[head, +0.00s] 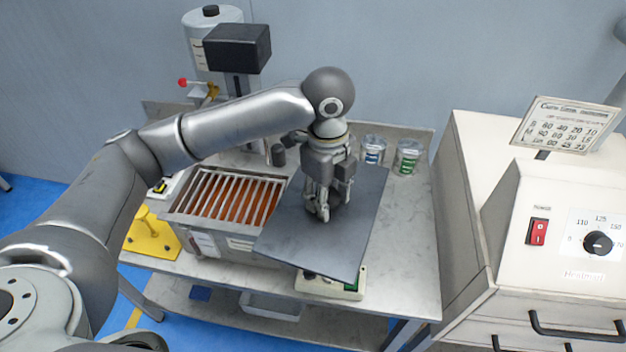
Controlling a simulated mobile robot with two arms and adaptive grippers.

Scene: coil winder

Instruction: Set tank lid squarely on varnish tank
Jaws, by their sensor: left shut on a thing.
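The varnish tank (192,209) is a metal box on the grey bench, with a slatted rack over orange-brown varnish. The tank lid (337,247) is a flat dark grey plate, turned at an angle to the tank. It lies to the right of the tank's opening in the picture, covering only the tank's right end from view. My left gripper (322,212) is over the middle of the lid, shut on its knob, which the fingers mostly hide. I cannot tell how high the lid is above the bench. My right gripper is not in view.
A small device (350,289) sits partly under the lid's near edge. Two glass jars (408,157) stand behind the lid. A yellow stand (152,236) is left of the tank. A white oven-like cabinet (545,245) stands at right. The bench's right end (410,240) is clear.

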